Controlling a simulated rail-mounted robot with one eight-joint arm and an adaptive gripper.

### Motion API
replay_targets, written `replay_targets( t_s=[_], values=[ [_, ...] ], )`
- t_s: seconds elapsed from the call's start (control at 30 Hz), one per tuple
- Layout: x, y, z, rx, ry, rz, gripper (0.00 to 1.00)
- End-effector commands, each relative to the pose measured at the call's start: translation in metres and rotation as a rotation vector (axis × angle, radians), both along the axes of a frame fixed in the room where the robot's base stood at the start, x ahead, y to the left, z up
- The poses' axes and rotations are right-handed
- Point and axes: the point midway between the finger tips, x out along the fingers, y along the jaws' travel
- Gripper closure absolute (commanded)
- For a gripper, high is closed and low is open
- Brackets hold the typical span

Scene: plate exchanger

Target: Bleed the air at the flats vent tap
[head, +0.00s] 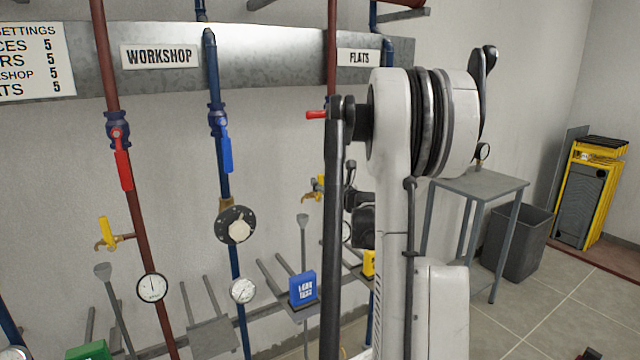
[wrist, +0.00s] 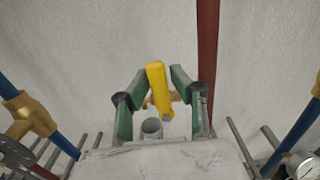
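The flats vent tap (head: 316,187) is yellow. It shows in the head view just left of my dark arm link, below the FLATS sign (head: 360,57). In the wrist view its yellow handle (wrist: 157,85) stands between the green-padded fingers of my gripper (wrist: 159,74). The fingers are open, with a gap visible on each side of the handle. The brass tap body behind the handle is mostly hidden. A grey round cup (wrist: 151,128) shows below the handle. In the head view my arm hides most of the gripper and the flats pipes.
A dark red pipe (wrist: 208,60) runs just right of the gripper. The workshop line has a blue-handled valve (head: 226,150) and a round dial (head: 235,225). A blue leak-test box (head: 302,289) sits on a small shelf. A grey table (head: 480,184) and bin (head: 518,236) stand at right.

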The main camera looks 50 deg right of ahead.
Motion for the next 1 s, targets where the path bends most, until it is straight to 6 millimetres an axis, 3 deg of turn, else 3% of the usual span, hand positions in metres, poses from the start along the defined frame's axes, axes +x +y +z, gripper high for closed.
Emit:
replay_targets(
  t_s=[0.1,0.47,1.0],
  values=[
    [0.0,0.0,0.0,-0.001,0.0,0.0,0.64],
    [-0.006,0.002,0.001,-0.001,0.0,-0.001,0.64],
    [-0.095,0.036,0.001,-0.001,0.0,-0.002,0.64]
  ],
)
